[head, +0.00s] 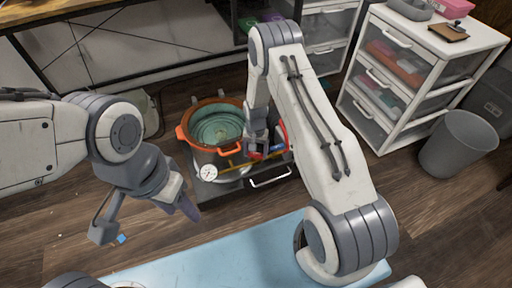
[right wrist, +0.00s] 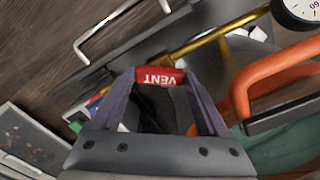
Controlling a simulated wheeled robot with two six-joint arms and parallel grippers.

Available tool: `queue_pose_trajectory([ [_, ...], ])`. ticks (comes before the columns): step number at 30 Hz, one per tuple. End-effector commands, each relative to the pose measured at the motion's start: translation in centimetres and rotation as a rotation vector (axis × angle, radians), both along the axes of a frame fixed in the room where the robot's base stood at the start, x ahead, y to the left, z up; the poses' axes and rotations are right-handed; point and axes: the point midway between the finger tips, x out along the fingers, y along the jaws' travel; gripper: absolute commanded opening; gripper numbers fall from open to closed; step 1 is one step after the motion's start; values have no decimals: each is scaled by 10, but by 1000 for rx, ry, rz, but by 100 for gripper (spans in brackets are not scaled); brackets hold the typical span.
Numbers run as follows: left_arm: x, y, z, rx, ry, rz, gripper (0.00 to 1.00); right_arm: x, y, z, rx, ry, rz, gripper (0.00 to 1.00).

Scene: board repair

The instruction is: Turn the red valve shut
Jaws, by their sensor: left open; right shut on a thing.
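The red valve shows in the right wrist view as a red piece marked VENT (right wrist: 160,77), upside down in the picture. My right gripper (right wrist: 155,85) is shut on it, with one finger at each side. In the head view, my right gripper (head: 263,150) is low over the board, and red parts show beside it, partly hidden by my arm. A yellow pipe (right wrist: 215,36) runs close to the red piece. My left gripper (head: 146,218) is open and empty, away to the left above the floor.
A pale blue surface (head: 220,256) lies in front. A drawer unit (head: 405,90) and grey bin (head: 455,145) stand at right.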

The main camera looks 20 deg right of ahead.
Motion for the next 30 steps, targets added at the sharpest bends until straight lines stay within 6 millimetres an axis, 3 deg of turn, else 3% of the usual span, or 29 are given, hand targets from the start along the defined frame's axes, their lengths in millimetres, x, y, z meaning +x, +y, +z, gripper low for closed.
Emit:
queue_pose_trajectory([
  [12, 0, 0, 31, 0, 0, 0, 50, -1, 0, 3, 0, 2, -396, 22],
  [30, 0, 0, 52, 0, 0, 0, 50, 0, 0, 1, -1, 2, -871, 22],
])
